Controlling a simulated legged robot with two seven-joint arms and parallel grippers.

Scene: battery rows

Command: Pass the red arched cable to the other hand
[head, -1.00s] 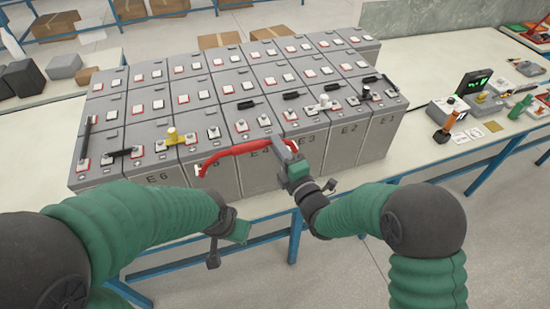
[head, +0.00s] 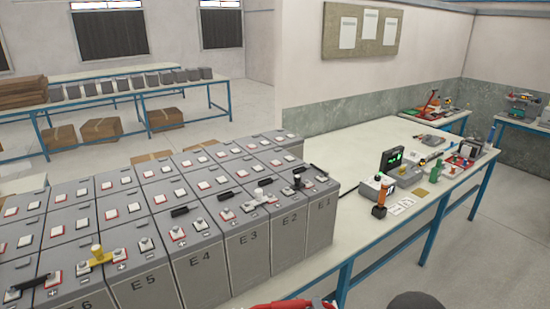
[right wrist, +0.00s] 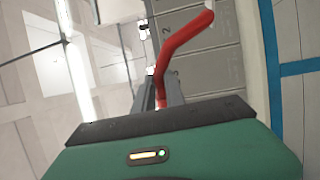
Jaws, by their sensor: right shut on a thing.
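The red arched cable (right wrist: 185,40) is in the right wrist view, running up from between the fingers of my right gripper (right wrist: 160,92) and bending to the upper right. My right gripper is shut on it. In the head view only a sliver of the red cable (head: 290,305) shows at the bottom edge, in front of the battery block. Most of the cable and the right gripper are cut off there. My left gripper is in neither view now.
Rows of grey batteries (head: 205,268) marked E1 to E6 fill the left and middle. A bench (head: 400,146) at the right holds a small green-lit display (head: 391,160) and tools. Free floor lies right of the bench.

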